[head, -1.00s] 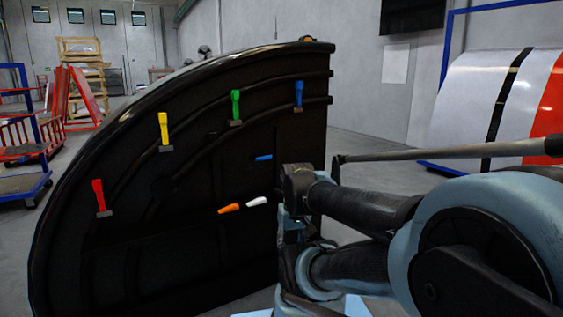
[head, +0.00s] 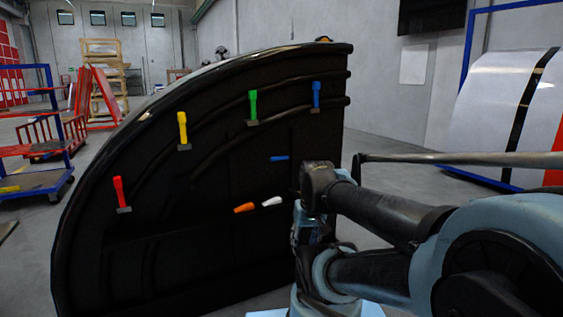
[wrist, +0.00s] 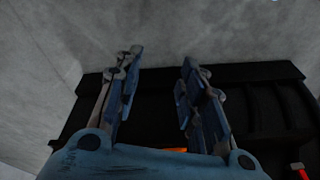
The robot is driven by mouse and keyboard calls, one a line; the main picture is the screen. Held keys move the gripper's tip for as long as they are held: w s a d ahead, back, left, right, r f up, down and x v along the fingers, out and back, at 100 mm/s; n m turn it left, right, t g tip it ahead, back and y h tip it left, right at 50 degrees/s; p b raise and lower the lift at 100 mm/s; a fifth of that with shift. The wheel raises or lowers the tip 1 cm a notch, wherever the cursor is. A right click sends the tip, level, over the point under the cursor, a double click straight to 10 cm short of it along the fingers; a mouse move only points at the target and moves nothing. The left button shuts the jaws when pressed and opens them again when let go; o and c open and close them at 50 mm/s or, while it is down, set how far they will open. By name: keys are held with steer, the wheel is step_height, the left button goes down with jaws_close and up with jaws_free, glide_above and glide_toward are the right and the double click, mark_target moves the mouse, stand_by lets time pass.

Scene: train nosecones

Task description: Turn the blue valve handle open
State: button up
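An upright blue handle (head: 316,95) stands at the upper right of the black curved nosecone panel (head: 215,205). A smaller blue handle (head: 279,158) lies level below it, just left of my arm. The frames do not say which is the valve handle. My gripper (wrist: 158,68) is open in the wrist view, its two blue-grey fingers apart with nothing held between their tips. The fingers reach over the panel's dark edge (wrist: 255,72), with grey floor beyond. In the head view my arm hides the panel's lower right part, and the fingers cannot be made out.
Green (head: 253,105), yellow (head: 182,130) and red (head: 120,193) handles follow the panel's curve. An orange handle (head: 244,207) and a white handle (head: 271,201) sit low, close to my arm. A blue-framed rack (head: 480,60) stands at right; carts (head: 40,150) stand at left.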

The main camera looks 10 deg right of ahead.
steer(key=w+a+r+m+t+y, duration=0.1)
steer(key=w+a+r+t+y, duration=0.15)
steer(key=w, duration=0.55)
steer(key=w+a+r+m+t+y, duration=0.1)
steer(key=w+a+r+y, duration=0.15)
steer(key=w, duration=0.55)
steer(key=m+t, duration=1.1)
steer(key=m, duration=0.1)
glide_toward(283, 158)
steer(key=x, duration=1)
steer(key=shift+w, duration=0.4)
jaws_close()
